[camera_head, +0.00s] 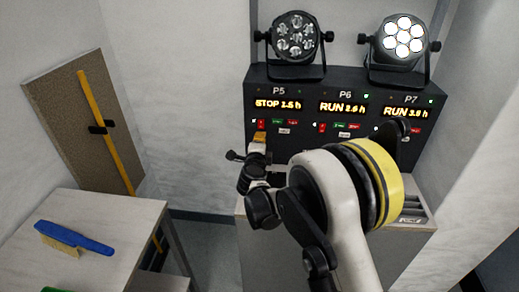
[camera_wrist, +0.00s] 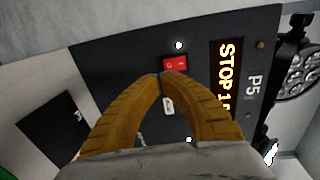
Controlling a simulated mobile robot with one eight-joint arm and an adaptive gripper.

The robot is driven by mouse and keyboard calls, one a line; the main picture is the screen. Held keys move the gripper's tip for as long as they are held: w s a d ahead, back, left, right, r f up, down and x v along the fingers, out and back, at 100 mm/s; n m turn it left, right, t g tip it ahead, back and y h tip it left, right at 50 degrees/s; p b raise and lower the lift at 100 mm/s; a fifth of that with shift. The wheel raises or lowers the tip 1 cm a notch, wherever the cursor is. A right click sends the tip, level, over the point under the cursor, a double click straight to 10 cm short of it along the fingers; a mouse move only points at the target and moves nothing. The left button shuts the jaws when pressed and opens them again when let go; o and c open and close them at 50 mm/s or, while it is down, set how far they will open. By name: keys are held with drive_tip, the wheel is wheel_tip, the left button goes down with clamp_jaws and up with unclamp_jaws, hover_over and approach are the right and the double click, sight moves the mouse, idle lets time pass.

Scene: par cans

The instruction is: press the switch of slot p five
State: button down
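The P5 slot (camera_head: 279,104) is at the left end of the dark panel, and its display reads STOP with an hour figure. Its red switch (camera_head: 261,124) is below the display at the left. The red switch also shows in the wrist view (camera_wrist: 174,64), just beyond my fingertips. My gripper (camera_head: 259,137) has orange-brown fingers and is just below the switch in the head view. In the wrist view the fingertips (camera_wrist: 162,75) come together with nothing between them. I cannot tell whether they touch the panel.
The P6 slot (camera_head: 343,107) and P7 slot (camera_head: 408,111) read RUN. An unlit lamp (camera_head: 295,37) stands above P5 and a lit lamp (camera_head: 402,41) stands further right. A table (camera_head: 120,215) with a blue brush (camera_head: 75,238) is at the left.

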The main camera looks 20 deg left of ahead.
sight(261, 124)
drive_tip(key=shift+b+x, duration=0.55)
drive_tip(key=shift+x, duration=1.4)
